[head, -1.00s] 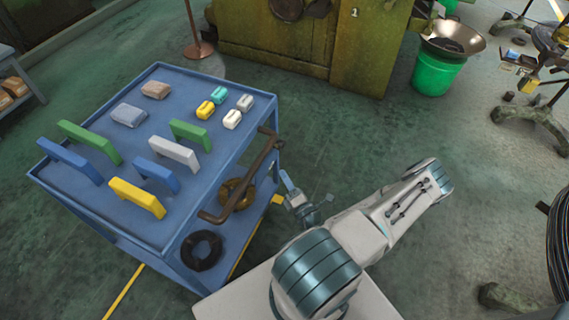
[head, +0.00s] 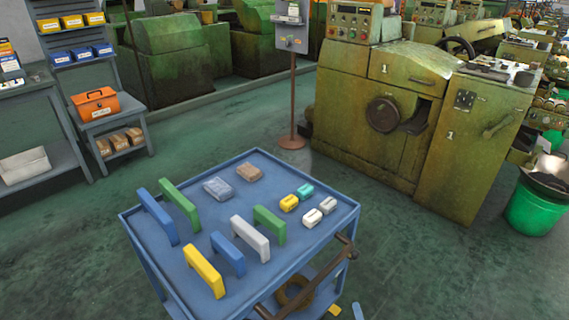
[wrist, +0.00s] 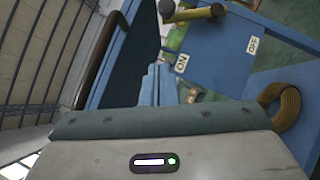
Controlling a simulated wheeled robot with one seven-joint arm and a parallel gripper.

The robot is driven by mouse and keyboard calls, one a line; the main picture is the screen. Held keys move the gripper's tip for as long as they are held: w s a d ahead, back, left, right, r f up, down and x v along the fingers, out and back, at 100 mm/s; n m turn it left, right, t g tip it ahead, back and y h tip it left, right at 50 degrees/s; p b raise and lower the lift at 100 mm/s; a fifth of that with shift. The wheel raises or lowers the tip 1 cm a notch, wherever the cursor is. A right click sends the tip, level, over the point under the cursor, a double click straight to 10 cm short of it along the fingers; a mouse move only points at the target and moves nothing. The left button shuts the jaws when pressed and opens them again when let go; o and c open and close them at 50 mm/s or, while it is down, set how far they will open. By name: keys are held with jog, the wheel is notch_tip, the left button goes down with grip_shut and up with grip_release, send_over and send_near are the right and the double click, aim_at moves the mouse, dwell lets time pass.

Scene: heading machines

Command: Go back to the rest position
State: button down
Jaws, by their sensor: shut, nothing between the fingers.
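My gripper (wrist: 158,86) shows in the wrist view with its two light blue fingers together and nothing between them. In the head view only a small light blue tip (head: 357,311) shows at the bottom edge, to the right of the blue cart (head: 133,233); the rest of my arm is out of frame. In the wrist view, the cart's blue side (wrist: 215,62) is beyond the fingers, and I cannot tell the gap.
Blue, green, grey and yellow handles and small blocks stand on the cart's top. The cart's bar (head: 320,272) juts out at its right. A green machine (head: 380,120), a post (head: 293,100) and a green bucket (head: 535,212) stand behind. The floor right of the cart is clear.

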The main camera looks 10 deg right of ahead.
jog(key=a+r+n+g+y+p, duration=0.1)
jog(key=a+r+n+g+y, duration=0.5)
jog(key=n, duration=0.5)
jog(key=s+a+r+n+g+y+p, duration=0.1)
jog(key=a+r+n+g+y, duration=0.25)
jog(key=r+n+g, duration=0.55)
jog(key=a+r+n+g+y+p, duration=0.2)
jog(key=a+r+n+g+y, duration=0.3)
jog(key=n, duration=0.7)
jog(key=s+a+r+n+t+h+p, duration=0.1)
jog(key=s+r+n+h, duration=0.1)
jog(key=r+n+h, duration=0.4)
jog(key=s+a+r+n+h+p, duration=0.1)
jog(key=s+r+n+h+p, duration=0.1)
jog(key=r+n+h, duration=0.5)
notch_tip(320, 180, up, 9)
jog(key=n, duration=0.5)
jog(key=shift+t, duration=0.4)
